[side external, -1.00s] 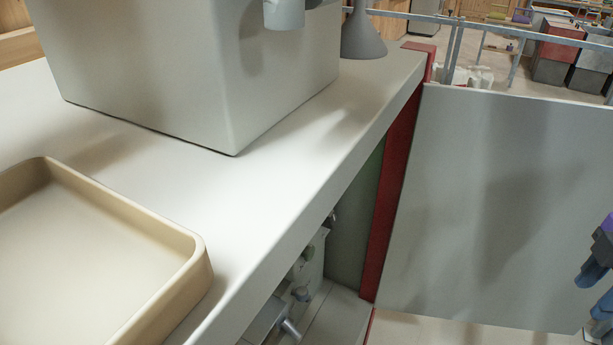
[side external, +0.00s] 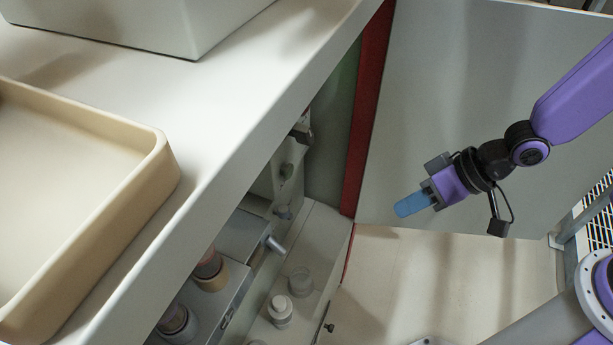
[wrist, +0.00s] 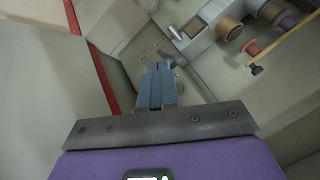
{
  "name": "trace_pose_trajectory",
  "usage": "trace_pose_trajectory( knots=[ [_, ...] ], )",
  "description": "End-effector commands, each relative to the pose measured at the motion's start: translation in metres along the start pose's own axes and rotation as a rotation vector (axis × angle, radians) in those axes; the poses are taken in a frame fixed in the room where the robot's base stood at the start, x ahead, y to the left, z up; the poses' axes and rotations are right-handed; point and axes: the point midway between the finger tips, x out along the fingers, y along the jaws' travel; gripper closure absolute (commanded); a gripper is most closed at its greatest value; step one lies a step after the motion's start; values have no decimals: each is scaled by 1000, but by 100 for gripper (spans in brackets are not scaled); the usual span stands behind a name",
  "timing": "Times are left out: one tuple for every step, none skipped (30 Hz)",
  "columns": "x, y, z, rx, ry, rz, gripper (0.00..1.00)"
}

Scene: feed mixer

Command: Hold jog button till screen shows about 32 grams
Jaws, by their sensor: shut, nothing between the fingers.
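My gripper (side external: 408,206) has blue fingers on a purple arm and hangs before the open grey door, to the right of the cabinet opening. Its fingers are shut and empty. In the wrist view, the shut fingers (wrist: 158,85) point toward the cabinet interior, apart from anything I can make out. A grey machine (side external: 245,240) with a short metal spout (side external: 275,244) stands inside the cabinet; it also shows in the wrist view (wrist: 205,25). I cannot make out a jog button or a gram screen in either view.
A white counter (side external: 215,125) overhangs the cabinet, with a beige tray (side external: 150,185) and a grey box (side external: 150,20) on it. A white bottle (side external: 280,312) and a clear cup (side external: 300,281) stand low inside. The red door frame (side external: 366,110) edges the opening.

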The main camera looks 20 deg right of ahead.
Motion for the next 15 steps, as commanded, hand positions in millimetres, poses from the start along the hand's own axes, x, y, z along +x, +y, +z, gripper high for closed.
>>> trace_pose_trajectory(
  knots=[
    [11,0,-3,43,25,-12,100],
    [17,-1,-6,71,45,-24,100],
    [24,-2,-10,109,71,-40,100],
    [29,-2,-13,137,90,-52,100],
    [35,-3,-16,164,109,-64,100],
    [41,-3,-19,200,134,-81,100],
    [46,-3,-22,227,153,-95,100],
    [51,-3,-24,254,172,-109,100],
    [57,-3,-28,289,197,-128,100],
    [61,-2,-30,315,215,-143,100],
    [65,-2,-32,340,233,-158,100],
    [70,-1,-35,373,257,-178,100],
    [74,0,-37,397,274,-194,100],
    [77,0,-39,421,291,-211,100],
    [82,2,-41,452,314,-233,100]
  ],
)
